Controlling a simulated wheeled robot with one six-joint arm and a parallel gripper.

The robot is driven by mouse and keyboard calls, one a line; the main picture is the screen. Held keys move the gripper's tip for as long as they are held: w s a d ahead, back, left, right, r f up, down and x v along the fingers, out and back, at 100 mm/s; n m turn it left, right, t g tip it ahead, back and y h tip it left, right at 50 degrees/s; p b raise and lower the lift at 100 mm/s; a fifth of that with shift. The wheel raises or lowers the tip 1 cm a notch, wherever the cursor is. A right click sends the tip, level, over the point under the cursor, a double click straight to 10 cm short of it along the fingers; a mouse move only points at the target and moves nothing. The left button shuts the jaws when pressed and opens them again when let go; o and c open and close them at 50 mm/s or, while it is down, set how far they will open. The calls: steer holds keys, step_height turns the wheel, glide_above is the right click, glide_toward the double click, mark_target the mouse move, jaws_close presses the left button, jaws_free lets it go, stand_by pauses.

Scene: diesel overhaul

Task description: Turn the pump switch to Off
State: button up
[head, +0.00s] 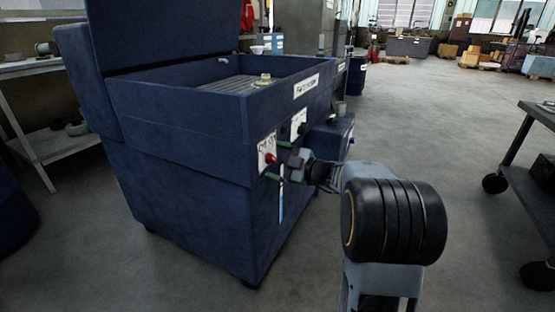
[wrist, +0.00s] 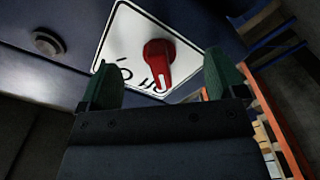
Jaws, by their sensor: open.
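The pump switch is a red knob (wrist: 157,60) on a white label plate (wrist: 118,42). A white mark on the knob points toward the bottom of the wrist view, near partly hidden lettering; I cannot read the setting for certain. In the head view the red knob (head: 269,158) is small, on the front of a blue washer tank (head: 200,160). My gripper (wrist: 161,74) is open, with one green finger on each side of the knob and gaps between. In the head view my gripper (head: 277,162) is at the panel, partly hiding the plate.
A second white plate (head: 298,123) with a dark control is just right of the switch. A round dark fitting (wrist: 48,42) is on the blue panel. A wheeled cart (head: 535,150) stands right, a shelf (head: 30,70) left. Open floor lies between tank and cart.

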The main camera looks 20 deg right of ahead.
stand_by(0.3)
steer(key=v, duration=0.7)
stand_by(0.4)
steer(key=s+a+r+m+g+h+p, duration=0.2)
steer(key=s+a+r+m+g+p, duration=0.35)
steer(key=p, duration=0.55)
steer(key=s+a+r+m+g+h+p, duration=0.2)
steer(key=s+a+r+g+p, duration=0.2)
steer(key=s+a+r+p, duration=0.5)
steer(key=s+d+r+m+h+p, duration=0.1)
steer(key=s+r+m+h+p, duration=0.2)
steer(key=r+p, duration=0.5)
steer(key=s+d+r+m+h+p, duration=0.1)
steer(key=r+m+h+p, duration=0.4)
steer(key=p, duration=0.9)
step_height(320, 180, up, 3)
steer(key=shift+s+d+r+m, duration=0.25)
steer(key=shift+s+d+m, duration=0.1)
steer(key=shift+s+m, duration=0.65)
